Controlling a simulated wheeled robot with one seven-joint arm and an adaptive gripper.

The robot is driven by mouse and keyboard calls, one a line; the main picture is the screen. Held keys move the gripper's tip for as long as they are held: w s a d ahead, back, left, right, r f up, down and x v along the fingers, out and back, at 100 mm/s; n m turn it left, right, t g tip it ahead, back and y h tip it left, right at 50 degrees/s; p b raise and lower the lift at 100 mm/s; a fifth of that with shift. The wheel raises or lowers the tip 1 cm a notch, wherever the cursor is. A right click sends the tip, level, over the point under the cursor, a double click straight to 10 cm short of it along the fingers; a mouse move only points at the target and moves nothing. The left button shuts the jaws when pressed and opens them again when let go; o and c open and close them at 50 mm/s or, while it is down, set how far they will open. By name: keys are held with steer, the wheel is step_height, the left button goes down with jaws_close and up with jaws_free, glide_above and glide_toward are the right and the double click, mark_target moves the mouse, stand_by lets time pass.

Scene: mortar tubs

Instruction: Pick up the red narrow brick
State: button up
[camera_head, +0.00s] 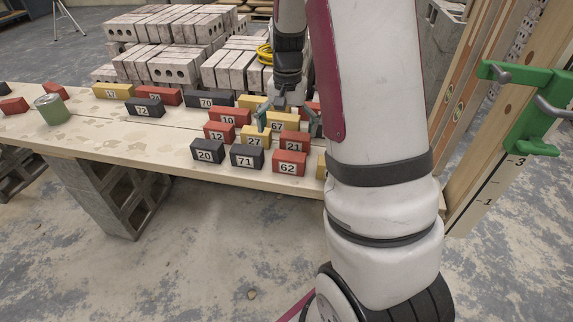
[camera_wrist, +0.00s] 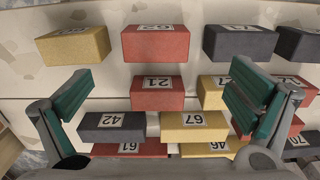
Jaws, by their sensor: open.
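Several red bricks lie on the wooden table; I cannot tell for sure which is the narrow one. Red brick 21 (camera_head: 291,144) lies behind red brick 62 (camera_head: 289,165). In the wrist view, brick 21 (camera_wrist: 157,98) shows between the fingers, below brick 62 (camera_wrist: 155,48). Red bricks 12 (camera_head: 217,137) and 10 (camera_head: 230,121) lie to the left. Another red brick, 61 (camera_wrist: 120,150), shows partly at the wrist view's bottom. My gripper (camera_head: 288,121) is open and empty above the cluster, fingers apart; the wrist view (camera_wrist: 165,95) shows the same. My arm hides part of the cluster's right side.
Yellow bricks 67 (camera_wrist: 195,133) and 27 (camera_head: 253,142) and dark bricks 42 (camera_wrist: 112,133) and 71 (camera_head: 247,161) crowd close around. A green can (camera_head: 53,110) stands at the left. Grey brick stacks (camera_head: 160,65) stand behind. A green clamp (camera_head: 525,105) is at the right.

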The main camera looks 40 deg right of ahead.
mark_target(289, 155)
step_height(289, 155, down, 6)
steer(key=shift+f+b, duration=0.1)
steer(key=shift+b, duration=0.65)
steer(key=shift+s+d+f+b, duration=0.15)
steer(key=shift+f+b, duration=0.4)
steer(key=shift+f, duration=0.8)
steer(key=shift+s+f+b, duration=0.1)
steer(key=shift+f+b, duration=0.45)
steer(key=shift+f, duration=0.75)
steer(key=shift+c, duration=0.2)
steer(key=shift+r, duration=0.1)
steer(key=c, duration=1.6)
